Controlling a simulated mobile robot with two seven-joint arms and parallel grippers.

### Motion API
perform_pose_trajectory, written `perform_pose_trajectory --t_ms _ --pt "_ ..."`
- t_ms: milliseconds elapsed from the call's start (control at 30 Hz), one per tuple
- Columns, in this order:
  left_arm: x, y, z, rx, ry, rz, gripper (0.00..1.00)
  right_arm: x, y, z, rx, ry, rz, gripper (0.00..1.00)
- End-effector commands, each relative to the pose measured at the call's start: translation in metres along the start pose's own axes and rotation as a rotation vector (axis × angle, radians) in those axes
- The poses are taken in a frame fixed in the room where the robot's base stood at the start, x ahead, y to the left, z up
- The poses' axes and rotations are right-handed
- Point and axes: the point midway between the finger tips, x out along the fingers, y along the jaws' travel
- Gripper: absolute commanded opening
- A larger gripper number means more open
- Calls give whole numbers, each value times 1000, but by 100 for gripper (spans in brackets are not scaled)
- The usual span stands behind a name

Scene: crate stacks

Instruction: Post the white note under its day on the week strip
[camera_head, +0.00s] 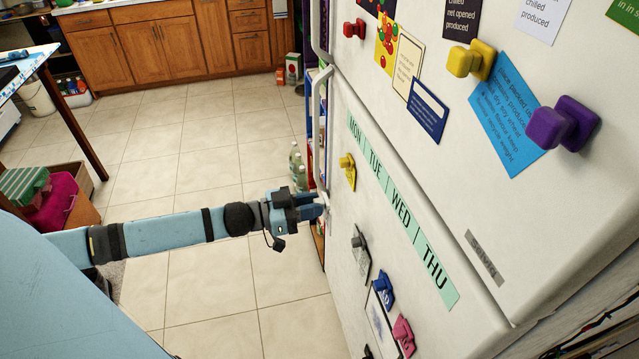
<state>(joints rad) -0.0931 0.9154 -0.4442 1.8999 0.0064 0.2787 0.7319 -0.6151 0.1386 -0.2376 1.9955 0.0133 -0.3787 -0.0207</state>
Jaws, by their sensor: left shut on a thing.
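The pale green week strip (403,212) runs slantwise across the lower fridge door, reading MON, TUE, WED, THU. A small greyish-white printed note (361,262) hangs below the strip under a grey magnet (357,238). A white sheet with a drawing (379,322) hangs lower, by a blue magnet (384,291) and a pink magnet (403,336). I cannot tell which paper is the task's note. My left gripper (318,206) is at the fridge's left edge, shut on what looks like the lower end of the white door handle (316,110). My right gripper is out of view.
A yellow note (350,178) hangs under a yellow magnet (346,161) near MON. The upper door (480,180) carries several cards and large magnets. Bottles (297,165) stand beside the fridge. Tiled floor (170,150) is clear left of it; a table and boxes stand far left.

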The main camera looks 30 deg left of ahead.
Motion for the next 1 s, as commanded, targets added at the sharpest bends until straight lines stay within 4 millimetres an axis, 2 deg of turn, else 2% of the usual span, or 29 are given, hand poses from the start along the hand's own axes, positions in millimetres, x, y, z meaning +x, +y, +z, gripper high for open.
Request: perform_pose_trajectory --t_ms 267,767,1000 --pt "10 1 6 0 2 -1 8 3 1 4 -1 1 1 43" --pt "60 0 6 2 1 -2 8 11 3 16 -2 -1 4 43" --pt "81 1 4 0 1 -1 8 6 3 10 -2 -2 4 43"
